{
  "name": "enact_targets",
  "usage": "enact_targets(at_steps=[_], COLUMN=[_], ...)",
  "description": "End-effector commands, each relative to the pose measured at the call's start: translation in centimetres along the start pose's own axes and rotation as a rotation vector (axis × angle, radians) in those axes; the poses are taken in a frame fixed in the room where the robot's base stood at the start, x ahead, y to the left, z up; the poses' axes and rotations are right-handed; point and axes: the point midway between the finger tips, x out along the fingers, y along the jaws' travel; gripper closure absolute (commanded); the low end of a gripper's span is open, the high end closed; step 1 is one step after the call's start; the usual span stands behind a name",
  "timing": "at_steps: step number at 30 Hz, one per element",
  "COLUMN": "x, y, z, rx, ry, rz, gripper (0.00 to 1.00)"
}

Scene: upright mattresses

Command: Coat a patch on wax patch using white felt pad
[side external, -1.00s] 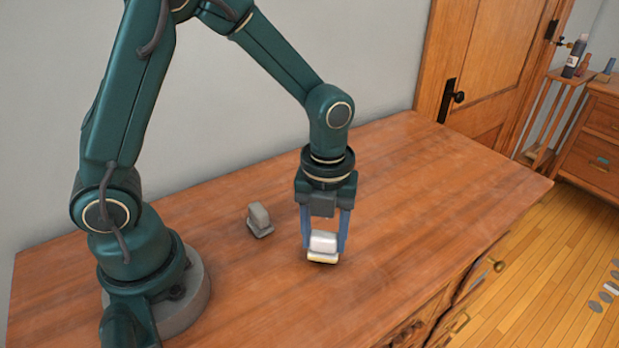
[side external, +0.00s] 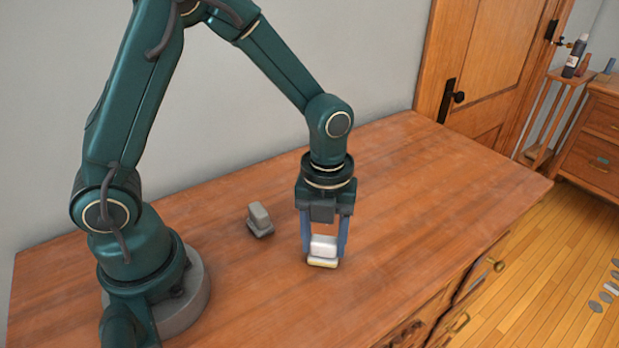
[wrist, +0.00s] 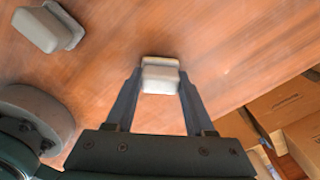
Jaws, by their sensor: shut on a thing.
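The white felt pad (side external: 323,248) is a small white block with a pale yellowish bottom layer. My gripper (side external: 323,240) points down and is shut on it, with one blue finger on each side. The pad is at or just above the wooden top; I cannot tell if it touches. In the wrist view the pad (wrist: 160,78) sits between the fingertips of my gripper (wrist: 160,82). I cannot make out a wax patch on the wood in either view.
A grey block-shaped pad (side external: 260,220) stands on the wooden top (side external: 430,190), left of my gripper. It also shows at the upper left of the wrist view (wrist: 45,28). The top is clear to the right, up to its front edge above the drawers.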

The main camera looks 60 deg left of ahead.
Motion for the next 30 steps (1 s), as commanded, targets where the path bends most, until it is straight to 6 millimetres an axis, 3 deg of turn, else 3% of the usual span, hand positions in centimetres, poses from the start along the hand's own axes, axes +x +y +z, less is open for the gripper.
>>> enact_targets(at_steps=[10, 21, 30], x=[0.0, 0.0, 0.0], y=[-0.1, -2.7, -3.0], z=[-0.2, -2.8, -3.1], rx=[0.001, 0.004, 0.0], ry=[0.001, 0.001, 0.001], rz=[0.001, 0.001, 0.001], gripper=[1.0, 1.0, 1.0])
